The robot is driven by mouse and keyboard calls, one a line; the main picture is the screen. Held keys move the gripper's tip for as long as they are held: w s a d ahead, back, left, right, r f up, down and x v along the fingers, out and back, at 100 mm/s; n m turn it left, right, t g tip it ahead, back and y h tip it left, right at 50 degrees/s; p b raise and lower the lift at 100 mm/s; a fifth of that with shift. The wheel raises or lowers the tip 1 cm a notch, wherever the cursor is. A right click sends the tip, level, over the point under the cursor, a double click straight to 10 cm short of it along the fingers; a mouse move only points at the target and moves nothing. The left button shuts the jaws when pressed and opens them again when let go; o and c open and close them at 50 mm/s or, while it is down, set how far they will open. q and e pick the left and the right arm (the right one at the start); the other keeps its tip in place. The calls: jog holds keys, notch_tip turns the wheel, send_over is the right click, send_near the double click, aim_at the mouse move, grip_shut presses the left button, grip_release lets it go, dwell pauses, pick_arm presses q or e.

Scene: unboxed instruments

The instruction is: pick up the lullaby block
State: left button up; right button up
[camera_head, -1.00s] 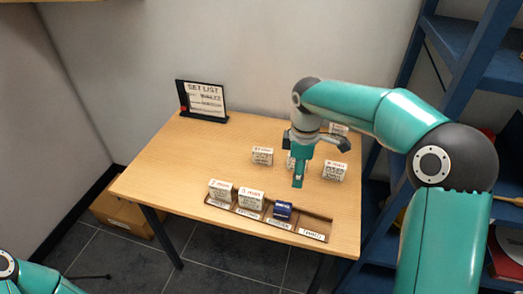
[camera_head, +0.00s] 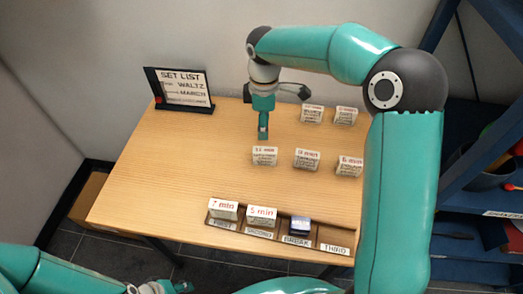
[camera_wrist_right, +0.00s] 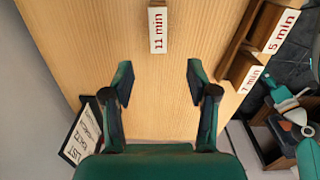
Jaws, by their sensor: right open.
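Several white blocks with red minute labels stand on the table; their smaller names are too small to read, so I cannot tell which is the lullaby block. An "11 min" block (camera_head: 264,156) stands nearest my right gripper (camera_head: 263,133). Beside it are a middle block (camera_head: 307,158) and a right block (camera_head: 349,166), with two more behind, one (camera_head: 312,114) and another (camera_head: 346,115). In the right wrist view my right gripper (camera_wrist_right: 160,80) is open and empty, with the 11 min block (camera_wrist_right: 158,30) ahead of its fingers. My left gripper (camera_head: 168,287) is only partly visible at the bottom.
A set list sign (camera_head: 180,88) stands back left. The table's left part is clear.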

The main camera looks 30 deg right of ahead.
aim_at(265, 156)
jog(key=f, duration=0.6)
jog(key=d+f, duration=0.1)
jog(key=f, duration=0.3)
jog(key=shift+s, duration=0.2)
jog(key=shift+w+a+f+p, duration=0.15)
jog(key=shift+f+p, duration=0.2)
jog(key=shift+f, duration=1)
jog(key=shift+w+a+f+p, duration=0.15)
jog(key=shift+f+p, duration=0.15)
jog(key=shift+f, duration=1)
grip_shut()
jog(key=shift+r, duration=0.2)
